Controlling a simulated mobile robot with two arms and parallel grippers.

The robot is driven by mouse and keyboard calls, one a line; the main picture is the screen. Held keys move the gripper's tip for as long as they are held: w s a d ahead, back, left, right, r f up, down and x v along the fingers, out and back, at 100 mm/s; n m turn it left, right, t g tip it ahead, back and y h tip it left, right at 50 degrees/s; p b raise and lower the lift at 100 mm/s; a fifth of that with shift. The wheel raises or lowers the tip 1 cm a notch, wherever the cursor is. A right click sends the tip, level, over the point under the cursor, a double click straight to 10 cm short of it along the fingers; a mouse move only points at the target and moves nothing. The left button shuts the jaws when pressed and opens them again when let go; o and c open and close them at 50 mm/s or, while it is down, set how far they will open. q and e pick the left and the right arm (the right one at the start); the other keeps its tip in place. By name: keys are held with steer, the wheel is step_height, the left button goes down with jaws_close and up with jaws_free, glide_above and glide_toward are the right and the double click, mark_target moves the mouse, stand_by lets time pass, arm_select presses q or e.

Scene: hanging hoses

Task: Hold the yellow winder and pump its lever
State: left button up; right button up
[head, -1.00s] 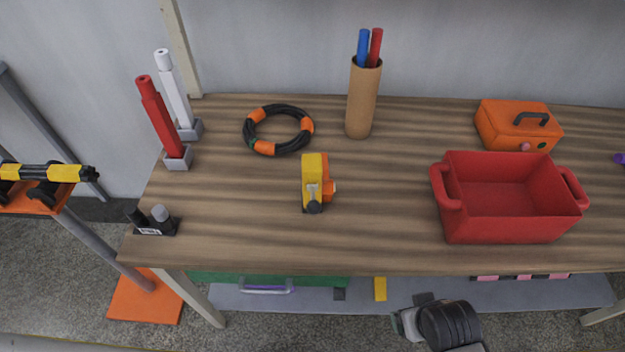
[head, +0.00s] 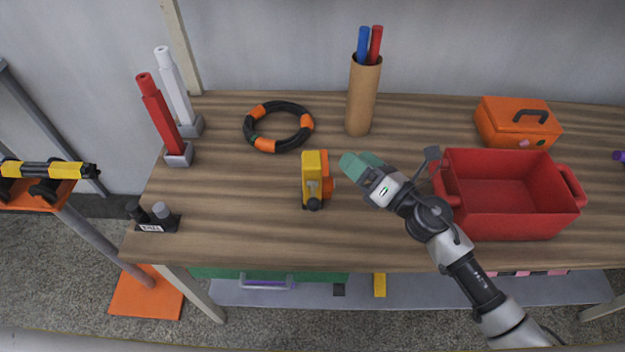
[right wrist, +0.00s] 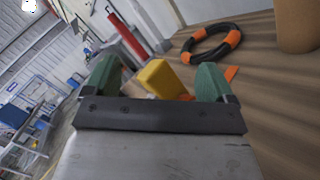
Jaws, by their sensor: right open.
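The yellow winder (head: 312,172) stands on the wooden table, with an orange part on its right side and a grey lever with a dark knob (head: 313,203) at its front. My right gripper (head: 360,163) is open and empty, just right of the winder and apart from it. In the right wrist view the winder (right wrist: 163,78) shows between the two green fingertips (right wrist: 155,82), beyond them. The lever is hard to make out there. My left gripper is not in view.
A black and orange hose ring (head: 278,127) lies behind the winder. A cardboard tube (head: 363,98) with blue and red sticks stands behind. A red bin (head: 500,215) stands close beside my right wrist, with an orange toolbox (head: 517,122) behind it.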

mark_target(318, 181)
steer(key=f+n+g, duration=0.3)
steer(key=n, duration=0.1)
steer(key=f+n+g+h, duration=0.1)
steer(key=f+n+g, duration=0.1)
steer(key=n, duration=0.3)
steer(key=d+f+n+g+h, duration=0.1)
steer(key=f+n+g, duration=0.2)
steer(key=n+g, duration=0.1)
steer(key=shift+f+g, duration=0.3)
steer(key=shift+g, duration=0.1)
steer(key=b+x, duration=0.3)
steer(key=x, duration=0.5)
steer(key=shift+w+f, duration=0.15)
steer(key=shift+f, duration=0.1)
steer(key=shift+w+a+f+b, duration=0.15)
steer(key=shift+a+f+b, duration=0.05)
steer(key=shift+a+b, duration=0.4)
steer(key=c, duration=0.7)
